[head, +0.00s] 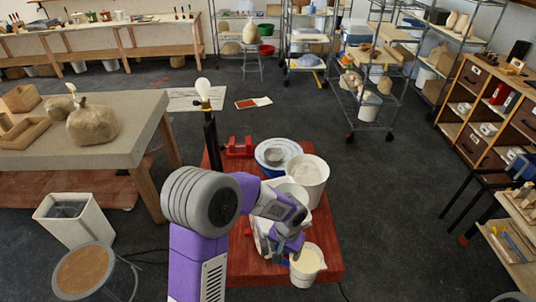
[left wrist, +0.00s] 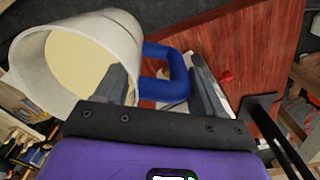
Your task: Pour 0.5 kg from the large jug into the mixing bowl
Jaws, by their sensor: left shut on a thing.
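The large jug (head: 307,264) is white with a blue handle and holds cream-coloured contents. It is at the front right part of the red table in the head view; I cannot tell whether it rests there or is lifted. My left gripper (head: 291,246) is shut on its handle. In the left wrist view the blue handle (left wrist: 167,88) lies between the fingers, and the jug's open mouth (left wrist: 52,68) is at upper left. A small grey bowl (head: 275,156) sits on a round blue-and-white piece at the back; I cannot tell if it is the mixing bowl. My right gripper is out of view.
A white bucket (head: 309,174) with pale contents stands behind the jug, beside other white containers partly hidden by my arm. A red vise-like tool (head: 238,147) and a lamp stand (head: 209,125) are at the back left. Bare red tabletop (head: 244,270) shows at front left.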

